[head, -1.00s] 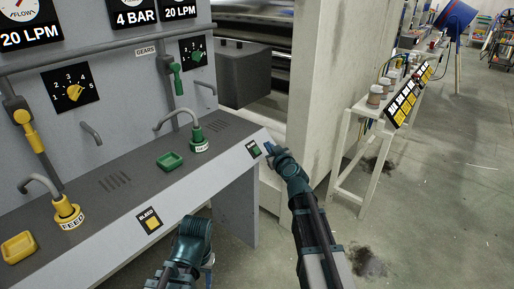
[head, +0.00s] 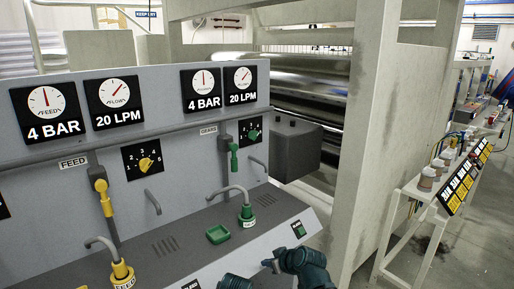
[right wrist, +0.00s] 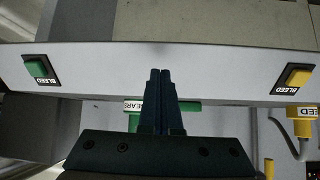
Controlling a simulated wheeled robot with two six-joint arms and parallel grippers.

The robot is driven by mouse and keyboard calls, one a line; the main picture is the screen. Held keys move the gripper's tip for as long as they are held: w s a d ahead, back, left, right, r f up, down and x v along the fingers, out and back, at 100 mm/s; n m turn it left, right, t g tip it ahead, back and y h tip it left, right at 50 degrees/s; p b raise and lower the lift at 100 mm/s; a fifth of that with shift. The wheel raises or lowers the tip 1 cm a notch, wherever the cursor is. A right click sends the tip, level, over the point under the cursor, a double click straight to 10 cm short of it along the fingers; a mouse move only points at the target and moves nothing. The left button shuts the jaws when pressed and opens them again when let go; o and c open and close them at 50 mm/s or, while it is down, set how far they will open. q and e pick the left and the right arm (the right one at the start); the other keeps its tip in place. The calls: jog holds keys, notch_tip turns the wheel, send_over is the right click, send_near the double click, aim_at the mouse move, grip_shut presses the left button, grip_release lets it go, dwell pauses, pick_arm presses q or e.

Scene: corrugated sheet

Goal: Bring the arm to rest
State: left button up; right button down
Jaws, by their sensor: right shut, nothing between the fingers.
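My right gripper (head: 268,264) is low in the head view, in front of the console's sloping front edge, below and left of the green bleed button (head: 299,230). Its fingers are together and empty; they also show shut in the right wrist view (right wrist: 160,75). That view is inverted, with the green bleed button (right wrist: 36,63) at left and the yellow bleed button (right wrist: 298,77) at right. The fingertips appear between the two buttons; I cannot tell how far from the panel. A teal piece of my left arm shows at the bottom edge of the head view; its fingers are hidden.
A white stand (head: 400,215) with pots is farther right.

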pick_arm(q)
notch_tip(320, 180, up, 11)
jog(key=p, duration=0.8)
jog(key=shift+f, duration=0.15)
pick_arm(e)
jog(key=s+r+m+g+h, duration=0.2)
jog(key=s+g+h, duration=0.4)
jog(key=s, duration=1.6)
jog(key=shift+d+r+m+g+h, duration=0.4)
jog(key=shift+r+g, duration=0.3)
jog(key=shift+g, duration=0.5)
